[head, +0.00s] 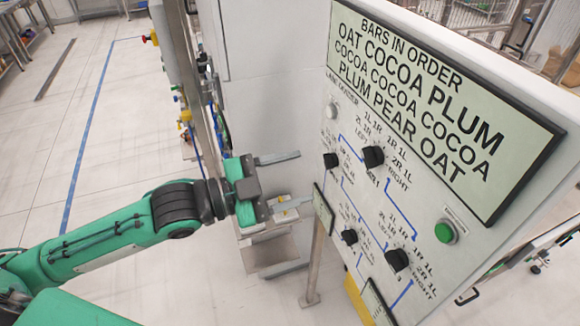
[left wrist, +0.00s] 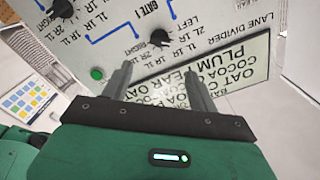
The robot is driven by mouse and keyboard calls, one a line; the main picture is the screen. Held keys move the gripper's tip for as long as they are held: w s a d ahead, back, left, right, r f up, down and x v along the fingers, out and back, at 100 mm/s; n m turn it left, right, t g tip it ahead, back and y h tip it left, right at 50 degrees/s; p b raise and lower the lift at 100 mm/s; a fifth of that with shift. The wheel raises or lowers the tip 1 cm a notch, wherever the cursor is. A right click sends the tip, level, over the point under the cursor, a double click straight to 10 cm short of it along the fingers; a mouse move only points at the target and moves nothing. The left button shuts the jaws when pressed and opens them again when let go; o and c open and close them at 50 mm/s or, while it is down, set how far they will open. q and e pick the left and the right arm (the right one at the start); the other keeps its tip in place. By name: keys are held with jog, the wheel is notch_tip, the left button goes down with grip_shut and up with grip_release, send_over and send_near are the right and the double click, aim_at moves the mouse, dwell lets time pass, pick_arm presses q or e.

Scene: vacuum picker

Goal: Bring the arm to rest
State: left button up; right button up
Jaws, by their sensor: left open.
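My left gripper (head: 285,180) is open and empty at the middle of the head view, left of the control panel (head: 400,195). Its two grey fingers also show in the left wrist view (left wrist: 160,82), apart, with the panel beyond them. The green and black left arm (head: 130,232) reaches in from the lower left. The panel carries several black knobs, among them an upper knob (head: 373,156) and a lower knob (head: 397,260), and a green button (head: 445,232). I cannot tell whether the fingers touch anything. My right gripper does not show.
A sign (head: 430,105) on the panel lists bars in order. A metal post (head: 313,265) and a grey tray-like part (head: 272,250) stand below the gripper. A white cabinet (head: 275,70) is behind. The floor at left (head: 110,130) is open, with a blue line.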

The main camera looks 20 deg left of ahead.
pick_arm(q)
jog(key=shift+f, duration=0.1)
dwell(0.5)
